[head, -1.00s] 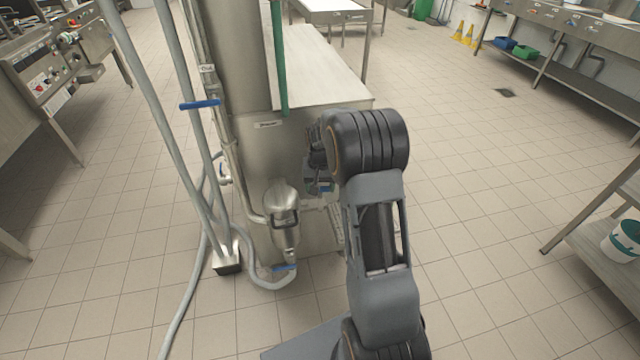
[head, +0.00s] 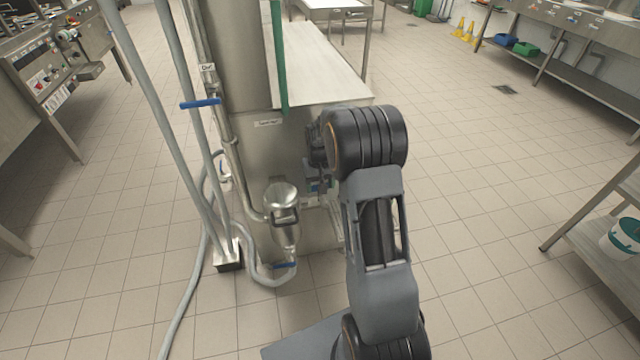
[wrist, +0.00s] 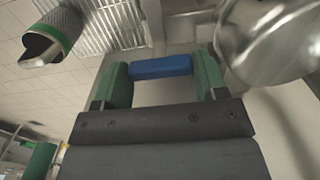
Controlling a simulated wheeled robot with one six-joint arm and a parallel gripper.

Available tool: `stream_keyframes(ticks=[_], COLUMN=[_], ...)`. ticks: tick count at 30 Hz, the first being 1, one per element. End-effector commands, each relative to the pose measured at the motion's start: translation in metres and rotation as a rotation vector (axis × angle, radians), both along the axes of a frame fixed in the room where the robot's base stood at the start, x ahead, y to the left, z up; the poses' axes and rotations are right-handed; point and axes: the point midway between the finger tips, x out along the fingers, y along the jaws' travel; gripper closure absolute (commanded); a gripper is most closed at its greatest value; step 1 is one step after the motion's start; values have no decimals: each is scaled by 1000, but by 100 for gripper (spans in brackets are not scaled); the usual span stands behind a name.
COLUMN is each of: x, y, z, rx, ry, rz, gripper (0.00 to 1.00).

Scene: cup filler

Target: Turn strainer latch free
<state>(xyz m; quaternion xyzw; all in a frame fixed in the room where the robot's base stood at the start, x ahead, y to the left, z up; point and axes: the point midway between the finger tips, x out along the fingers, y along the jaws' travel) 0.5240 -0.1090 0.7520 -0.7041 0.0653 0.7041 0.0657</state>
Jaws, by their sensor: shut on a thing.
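In the head view my arm's end hides most of the grip.
A grey hose (head: 246,262) loops on the floor around the strainer's foot. Another blue lever (head: 284,265) sits below the strainer, and a blue valve handle (head: 200,103) sits on the pipes at the left.

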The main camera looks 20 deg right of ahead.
Motion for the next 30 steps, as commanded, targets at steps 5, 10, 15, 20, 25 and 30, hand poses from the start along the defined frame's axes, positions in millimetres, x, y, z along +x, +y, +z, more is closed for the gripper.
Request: stream_keyframes(ticks=[5,10,15,20,25,30], x=[0,0,0,0,1,1], y=[0,0,0,0,0,0], z=[0,0,0,9,39,75], rx=[-1,-1,-1,-1,-2,-2], ry=[-1,-1,0,-2,-5,-4], rz=[3,2,1,1,1,1], gripper=[22,8,8,8,8,8])
